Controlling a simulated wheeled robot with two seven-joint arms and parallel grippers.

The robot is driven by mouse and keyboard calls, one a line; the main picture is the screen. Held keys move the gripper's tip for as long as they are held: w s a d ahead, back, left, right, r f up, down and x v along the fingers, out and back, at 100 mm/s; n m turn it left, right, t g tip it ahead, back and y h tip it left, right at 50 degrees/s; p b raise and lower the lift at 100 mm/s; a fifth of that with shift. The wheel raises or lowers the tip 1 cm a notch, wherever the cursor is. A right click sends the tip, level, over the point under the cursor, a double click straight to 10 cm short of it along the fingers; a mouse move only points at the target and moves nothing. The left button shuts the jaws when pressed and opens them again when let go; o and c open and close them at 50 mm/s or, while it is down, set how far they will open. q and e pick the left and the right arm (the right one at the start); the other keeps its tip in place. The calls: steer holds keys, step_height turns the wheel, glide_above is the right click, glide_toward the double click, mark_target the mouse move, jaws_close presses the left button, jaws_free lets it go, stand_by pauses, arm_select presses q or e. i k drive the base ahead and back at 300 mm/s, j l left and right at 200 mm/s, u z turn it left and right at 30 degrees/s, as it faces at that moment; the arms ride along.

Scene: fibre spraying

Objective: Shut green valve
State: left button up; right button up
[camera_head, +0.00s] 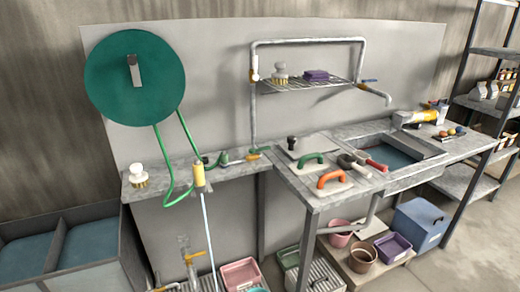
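A large green hose reel (135,85) is mounted on the back panel at the left. A green hose (165,165) hangs from it to a yellow spray handle (198,176) at the counter's front edge. A thin pale blue line (208,230) runs down from the handle; I cannot tell if it is water or a rod. A small greenish fitting (224,157) sits on the counter right of the hose. I cannot tell for sure which part is the green valve, or whether it is open. Neither gripper is in view.
Green and orange trowels (332,181) lie left of the sink (390,157). A divided water tank (58,245) stands lower left. Buckets and boxes sit under the counter; bare floor shows at right.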

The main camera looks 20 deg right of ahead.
mark_target(260, 150)
steer(key=i+l+z, duration=0.25)
steer(key=i+z, duration=0.15)
steer(key=i+l+z, duration=0.1)
steer(key=i+z, duration=0.25)
steer(key=i, duration=0.15)
steer(key=i+z, duration=0.4)
steer(key=i+j, duration=0.05)
steer(key=i, duration=0.05)
